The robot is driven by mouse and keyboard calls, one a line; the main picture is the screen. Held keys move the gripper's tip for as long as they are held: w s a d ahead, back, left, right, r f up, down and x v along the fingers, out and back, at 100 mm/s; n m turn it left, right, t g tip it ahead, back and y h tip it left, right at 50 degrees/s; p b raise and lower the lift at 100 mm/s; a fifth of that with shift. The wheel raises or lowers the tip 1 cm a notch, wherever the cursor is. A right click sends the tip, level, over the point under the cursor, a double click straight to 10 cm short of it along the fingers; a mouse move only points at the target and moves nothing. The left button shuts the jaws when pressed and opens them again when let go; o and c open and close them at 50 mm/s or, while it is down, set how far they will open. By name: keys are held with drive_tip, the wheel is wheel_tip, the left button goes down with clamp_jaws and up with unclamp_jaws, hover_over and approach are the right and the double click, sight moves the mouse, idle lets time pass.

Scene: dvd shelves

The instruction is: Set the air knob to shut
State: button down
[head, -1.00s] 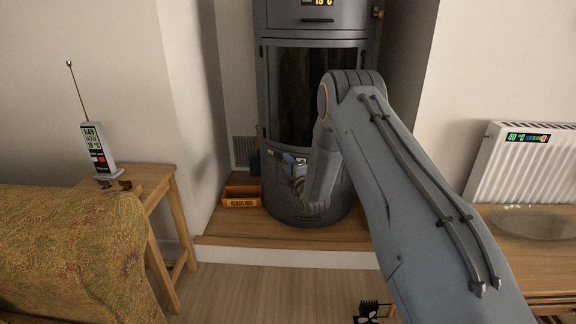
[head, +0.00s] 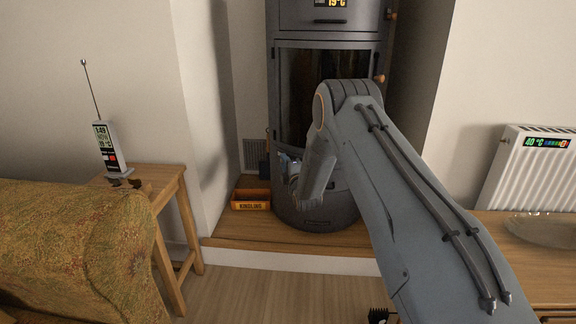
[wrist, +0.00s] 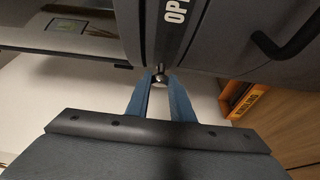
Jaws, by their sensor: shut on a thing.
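The dark grey stove (head: 330,25) stands in the alcove in the head view, with a tall glass door. The air knob (wrist: 160,78) is a small shiny metal ball in the wrist view, at the end of a dark strip on the stove. Light letters beginning "OP" (wrist: 175,10) show on that strip; the rest is cut off. My gripper (wrist: 160,86) has its two blue fingertips closed on the knob. In the head view my gripper (head: 290,164) is at the stove's lower left front, and the knob cannot be made out there.
An orange kindling box (head: 251,199) sits left of the stove on the wooden hearth (head: 290,246). A dark curved handle (wrist: 275,45) shows in the wrist view. A wooden side table (head: 165,182) and sofa (head: 70,245) stand left, a radiator (head: 525,175) right.

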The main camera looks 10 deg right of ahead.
drive_tip(key=c, duration=1.6)
unclamp_jaws()
drive_tip(key=shift+w+a, duration=0.1)
drive_tip(key=shift+a, duration=0.25)
drive_tip(key=shift+o, duration=0.2)
drive_tip(key=shift+d, duration=0.2)
drive_tip(key=s+d+p, duration=0.1)
drive_tip(key=s+p, duration=0.1)
drive_tip(key=s, duration=0.5)
drive_tip(key=shift+s, duration=0.4)
